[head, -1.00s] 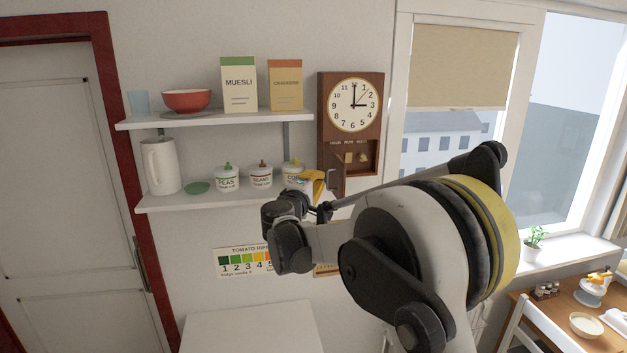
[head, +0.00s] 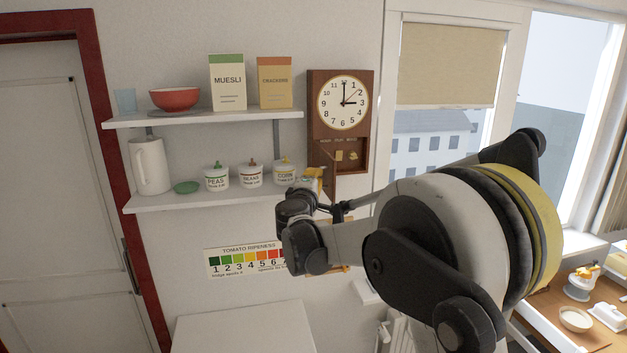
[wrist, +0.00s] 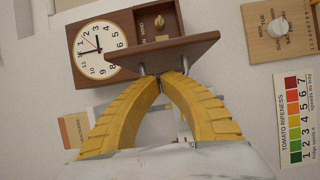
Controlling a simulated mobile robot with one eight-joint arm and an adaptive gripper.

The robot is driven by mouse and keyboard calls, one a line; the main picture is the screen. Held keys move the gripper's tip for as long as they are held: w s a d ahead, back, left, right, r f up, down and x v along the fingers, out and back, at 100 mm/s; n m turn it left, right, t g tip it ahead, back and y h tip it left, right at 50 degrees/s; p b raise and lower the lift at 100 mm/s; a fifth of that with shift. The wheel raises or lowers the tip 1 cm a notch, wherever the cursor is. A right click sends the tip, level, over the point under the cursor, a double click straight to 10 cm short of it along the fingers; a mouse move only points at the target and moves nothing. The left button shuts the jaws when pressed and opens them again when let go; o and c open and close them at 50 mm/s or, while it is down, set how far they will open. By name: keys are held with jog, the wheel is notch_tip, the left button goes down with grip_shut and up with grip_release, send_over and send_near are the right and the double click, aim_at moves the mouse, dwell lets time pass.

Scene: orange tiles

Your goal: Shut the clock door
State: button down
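The brown wall clock (head: 313,115) hangs between the shelves and the window. It also shows in the wrist view (wrist: 118,72), turned sideways. Its door (wrist: 165,48) stands open, sticking out from the lower compartment (head: 358,158). In the head view the door (head: 321,158) shows at the compartment's left side. Two metal handle posts (wrist: 185,62) stand on the door face towards my gripper. My gripper (wrist: 162,75) has its yellow fingertips together at the door, between the posts. The fingers hide the handle's middle, so I cannot tell whether they pinch it.
Shelves left of the clock hold canisters (head: 251,174), a jug (head: 150,166), boxes (head: 227,82) and a red bowl (head: 174,98). A ripeness chart (head: 245,259) is on the wall below. A wooden dial panel (wrist: 281,30) shows in the wrist view. The window (head: 440,140) is on the right.

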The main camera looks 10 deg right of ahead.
jog(key=shift+s+d+n+t+y+b, duration=0.2)
jog(key=shift+d+n+t+y+b, duration=0.35)
jog(key=shift+d+y, duration=0.6)
jog(key=w+d+n+y+b, duration=0.4)
jog(key=d+y, duration=0.2)
jog(key=d, duration=0.7)
jog(key=w+d+y, duration=0.1)
jog(key=w, duration=0.2)
jog(key=w+d+n+y, duration=0.1)
jog(key=w+d, duration=0.1)
jog(key=w+d+n+y, duration=0.1)
jog(key=w+d, duration=0.1)
jog(key=w, duration=0.1)
jog(key=shift+w+n, duration=0.25)
jog(key=shift+w, duration=0.05)
